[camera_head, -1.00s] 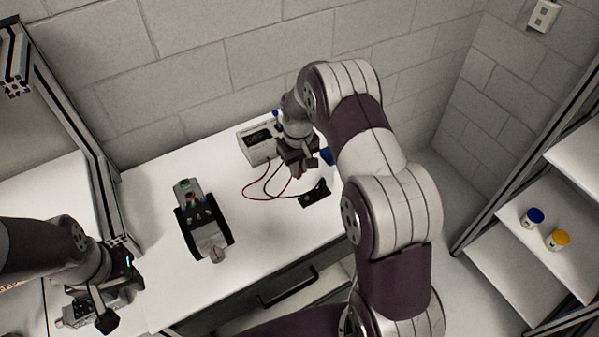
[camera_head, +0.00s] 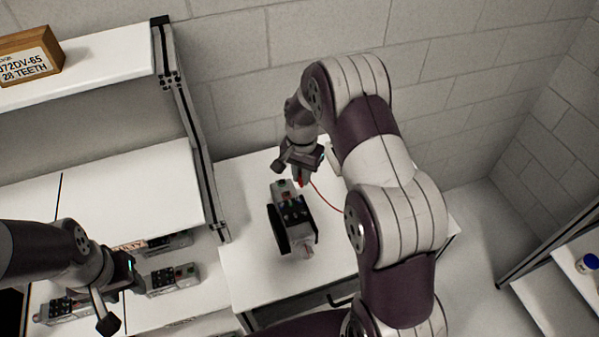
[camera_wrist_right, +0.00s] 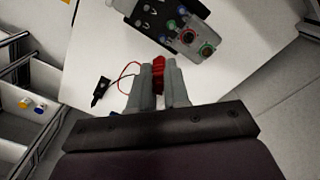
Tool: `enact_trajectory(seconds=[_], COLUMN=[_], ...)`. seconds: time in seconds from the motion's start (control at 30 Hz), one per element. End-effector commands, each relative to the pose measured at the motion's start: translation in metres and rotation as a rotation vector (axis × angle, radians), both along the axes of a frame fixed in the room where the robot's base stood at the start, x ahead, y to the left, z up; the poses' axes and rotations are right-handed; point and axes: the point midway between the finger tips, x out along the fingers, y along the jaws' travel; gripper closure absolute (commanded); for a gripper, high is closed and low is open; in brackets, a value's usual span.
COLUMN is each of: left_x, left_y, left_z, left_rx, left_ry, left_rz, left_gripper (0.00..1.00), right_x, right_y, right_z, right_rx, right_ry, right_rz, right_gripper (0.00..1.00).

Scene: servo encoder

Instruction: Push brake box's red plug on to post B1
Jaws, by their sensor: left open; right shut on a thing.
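My right gripper (camera_head: 303,172) is shut on the red plug (camera_wrist_right: 158,72), whose red lead runs off to the right in the head view. The plug also shows small below the fingers in the head view (camera_head: 301,182). The gripper is just above the far end of a grey servo unit (camera_head: 294,228) with a black-sided body and coloured posts. In the right wrist view, this unit's coloured posts (camera_wrist_right: 187,37) lie beyond the fingertips, apart from the plug. The post labels are too small to read. My left gripper (camera_head: 115,290) is open and empty at the lower left.
A black clip-like part (camera_wrist_right: 100,91) lies on the white table (camera_head: 245,265), on a lead. More grey units (camera_head: 172,280) stand on the left bench. A wooden box (camera_head: 28,55) sits on a shelf. The brake box is mostly hidden behind my right arm.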

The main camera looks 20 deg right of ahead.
Motion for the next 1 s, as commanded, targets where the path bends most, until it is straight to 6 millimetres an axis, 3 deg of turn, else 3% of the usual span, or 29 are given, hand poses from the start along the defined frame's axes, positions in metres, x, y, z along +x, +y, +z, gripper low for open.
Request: enact_trajectory(seconds=[0.6, 1.0], left_x=[0.000, 0.000], left_y=[0.000, 0.000], left_z=[-0.043, -0.047], left_rx=[0.000, 0.000], left_ry=[0.000, 0.000], left_rz=[0.000, 0.000], left_gripper=[0.57, 0.57], right_x=[0.000, 0.000], right_y=[0.001, 0.001], right_z=[-0.058, -0.066], right_rx=[0.000, 0.000], right_ry=[0.000, 0.000], right_rz=[0.003, 0.003], right_gripper=[1.00, 1.00])
